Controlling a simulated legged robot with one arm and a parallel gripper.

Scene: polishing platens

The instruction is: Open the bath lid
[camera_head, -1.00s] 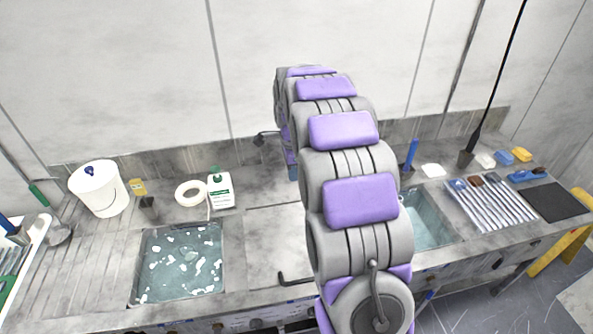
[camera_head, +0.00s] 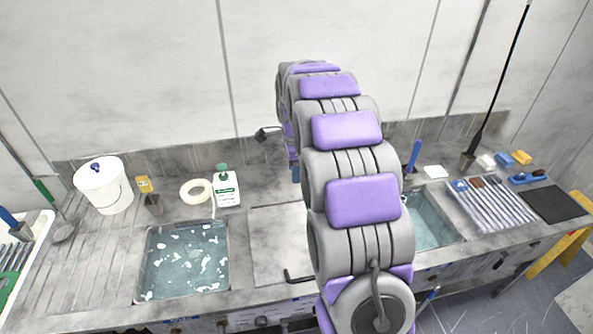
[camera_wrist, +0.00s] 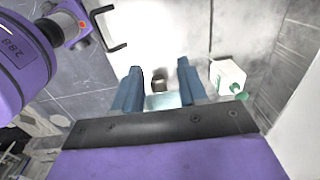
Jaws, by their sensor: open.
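The bath lid (camera_head: 272,240) appears to be the flat pale grey panel in the counter, between two open baths. Its black bent handle (camera_head: 297,276) lies at the front edge, left of my arm; the right part of the lid is hidden by my arm. In the wrist view the handle (camera_wrist: 109,27) stands out at the upper left over the pale lid (camera_wrist: 135,45). My gripper (camera_wrist: 158,68) has two blue fingers spread apart with nothing held. It is to the side of the handle, apart from it. In the head view my arm mostly hides the gripper.
A bath with floating white pieces (camera_head: 187,262) lies left, and another bath (camera_head: 432,222) lies right. A white bottle with green cap (camera_head: 226,189), a tape roll (camera_head: 196,191) and a white bucket (camera_head: 103,187) stand behind left. A black lamp-like piece (camera_head: 266,133) rises behind the lid.

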